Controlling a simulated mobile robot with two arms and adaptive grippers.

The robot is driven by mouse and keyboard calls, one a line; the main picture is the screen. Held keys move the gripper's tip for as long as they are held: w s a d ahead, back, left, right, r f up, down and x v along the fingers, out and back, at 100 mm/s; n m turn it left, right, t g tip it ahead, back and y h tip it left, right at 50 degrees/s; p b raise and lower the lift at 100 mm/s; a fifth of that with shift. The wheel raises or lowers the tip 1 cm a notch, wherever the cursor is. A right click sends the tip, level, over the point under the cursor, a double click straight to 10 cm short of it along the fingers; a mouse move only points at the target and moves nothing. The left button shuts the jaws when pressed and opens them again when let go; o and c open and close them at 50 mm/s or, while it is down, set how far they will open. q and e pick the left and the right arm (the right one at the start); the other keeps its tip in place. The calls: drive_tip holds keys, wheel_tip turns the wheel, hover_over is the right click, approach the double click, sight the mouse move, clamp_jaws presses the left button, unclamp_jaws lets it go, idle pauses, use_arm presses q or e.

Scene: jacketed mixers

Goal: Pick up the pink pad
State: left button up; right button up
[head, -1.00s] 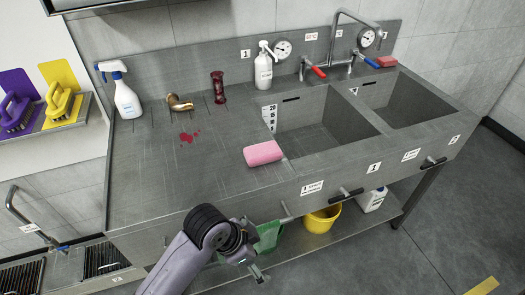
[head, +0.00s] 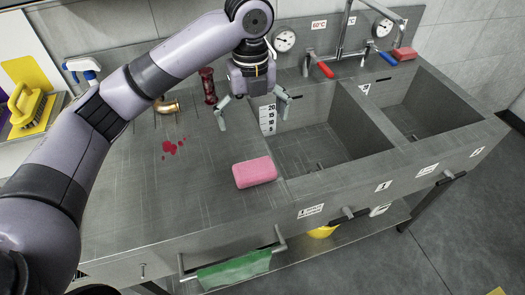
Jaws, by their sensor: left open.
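The pink pad (head: 255,172) is a rounded block lying flat on the steel counter, just left of the front left corner of the first sink basin. My left gripper (head: 252,112) hangs above the counter behind the pad, pointing down with its two fingers spread wide and nothing between them. It is apart from the pad. A second, redder pad (head: 404,54) lies at the back right by the blue tap handle. My right gripper is not in view.
Two sink basins (head: 320,150) open to the right of the pad. Red stains (head: 172,147), a brass pipe fitting (head: 166,105), a dark red cylinder (head: 208,86) and a spray bottle (head: 85,70) are on the left. A green cloth (head: 235,269) hangs on the front rail.

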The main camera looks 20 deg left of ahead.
use_arm(q)
drive_tip(key=p, duration=0.2)
hover_over(254, 168)
drive_tip(key=f, duration=0.8)
drive_tip(key=shift+s+a, duration=0.15)
drive_tip(key=shift+a, duration=0.05)
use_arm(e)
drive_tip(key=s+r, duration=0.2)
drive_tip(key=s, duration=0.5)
use_arm(q)
drive_tip(key=f, duration=0.3)
drive_tip(key=shift+w, duration=0.25)
drive_tip(key=shift+s+f, duration=0.1)
drive_tip(key=shift+f, duration=0.05)
drive_tip(key=f, duration=0.1)
drive_tip(key=f+p, duration=0.1)
drive_tip(key=f, duration=0.2)
drive_tip(key=shift+d+f+p, duration=0.25)
drive_tip(key=shift+p, duration=0.1)
drive_tip(key=shift+f, duration=0.25)
drive_tip(key=c, duration=0.9)
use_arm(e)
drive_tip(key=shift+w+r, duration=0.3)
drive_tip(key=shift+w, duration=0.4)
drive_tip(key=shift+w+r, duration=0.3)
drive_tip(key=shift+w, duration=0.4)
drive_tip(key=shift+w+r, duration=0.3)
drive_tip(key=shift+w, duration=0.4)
